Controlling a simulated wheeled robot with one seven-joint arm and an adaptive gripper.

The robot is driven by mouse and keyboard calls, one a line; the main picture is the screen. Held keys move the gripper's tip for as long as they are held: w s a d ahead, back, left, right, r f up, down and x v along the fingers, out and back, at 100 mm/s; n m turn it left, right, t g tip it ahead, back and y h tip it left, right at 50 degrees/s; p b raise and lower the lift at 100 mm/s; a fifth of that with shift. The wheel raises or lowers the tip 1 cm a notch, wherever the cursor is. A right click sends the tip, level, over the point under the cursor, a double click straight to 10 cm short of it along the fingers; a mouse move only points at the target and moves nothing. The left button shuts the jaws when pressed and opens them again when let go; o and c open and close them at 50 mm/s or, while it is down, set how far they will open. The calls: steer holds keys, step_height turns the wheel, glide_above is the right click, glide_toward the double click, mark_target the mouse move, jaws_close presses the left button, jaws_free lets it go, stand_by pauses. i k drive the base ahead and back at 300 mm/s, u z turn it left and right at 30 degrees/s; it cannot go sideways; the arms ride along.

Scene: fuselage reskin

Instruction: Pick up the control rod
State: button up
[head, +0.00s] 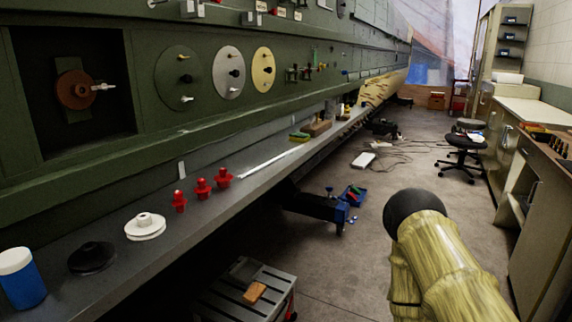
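A long, thin, pale rod (272,163), which looks like the control rod, lies on the grey ledge (225,205) along the green fuselage side. It lies at a slant, just right of several red fittings. My gripper does not show in the head view. A yellow-sleeved part with a black rounded end (413,213), apparently my arm, rises at the lower right, over the floor and apart from the rod.
Along the ledge stand a blue-and-white container (22,280), a black disc (92,257), a white pulley (145,226) and red fittings (202,188). A grey step (245,292) stands below. A stool (464,142) and workbench (545,145) are right. Cables cross the floor.

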mark_target(260, 167)
steer(key=z, duration=1.45)
steer(key=i, duration=1.75)
steer(key=u, duration=2)
